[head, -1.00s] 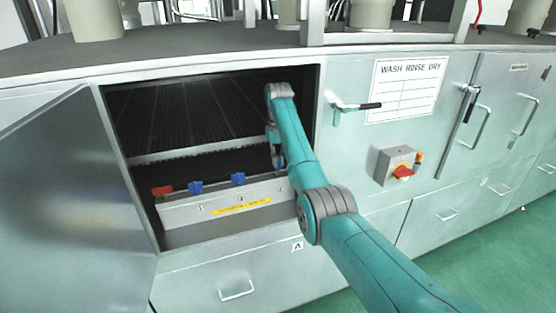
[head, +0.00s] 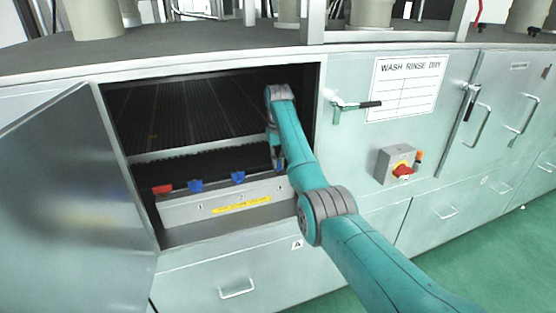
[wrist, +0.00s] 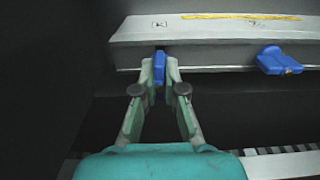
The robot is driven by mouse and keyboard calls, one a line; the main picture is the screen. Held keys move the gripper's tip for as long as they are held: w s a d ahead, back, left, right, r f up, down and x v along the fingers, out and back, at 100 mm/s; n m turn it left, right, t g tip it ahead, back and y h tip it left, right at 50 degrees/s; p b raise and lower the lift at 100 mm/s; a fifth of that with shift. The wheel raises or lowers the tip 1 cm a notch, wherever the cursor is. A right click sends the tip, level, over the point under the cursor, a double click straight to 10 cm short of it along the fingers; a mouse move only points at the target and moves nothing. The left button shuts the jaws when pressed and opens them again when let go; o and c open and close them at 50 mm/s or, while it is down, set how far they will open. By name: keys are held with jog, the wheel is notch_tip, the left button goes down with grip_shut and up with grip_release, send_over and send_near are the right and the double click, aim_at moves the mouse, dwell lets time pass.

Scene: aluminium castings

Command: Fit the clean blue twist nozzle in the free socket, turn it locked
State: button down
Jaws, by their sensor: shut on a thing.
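My gripper (wrist: 159,78) is shut on a blue twist nozzle (wrist: 159,66), seen edge-on in the wrist view. The nozzle is against or very near the long grey pipe box (wrist: 215,32); I cannot tell how deep it sits. A second blue nozzle (wrist: 278,60) sits on the box to the right, its wings lying across. In the head view, a red nozzle (head: 162,189) and two blue nozzles, one (head: 196,186) beside the red and one (head: 238,178) further right, stand along the box (head: 180,212). My gripper (head: 278,162) is at its right end, the held nozzle hidden there.
The box is inside an open cabinet bay; the door (head: 75,180) stands open at left. A dark ribbed surface (head: 190,110) is behind the box. The bay's right edge (head: 318,120) is close to my arm. A red rotary switch (head: 402,171) is on the panel at right.

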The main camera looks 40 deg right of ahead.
jog(key=shift+f, duration=0.85)
jog(key=c, duration=1.2)
grip_release()
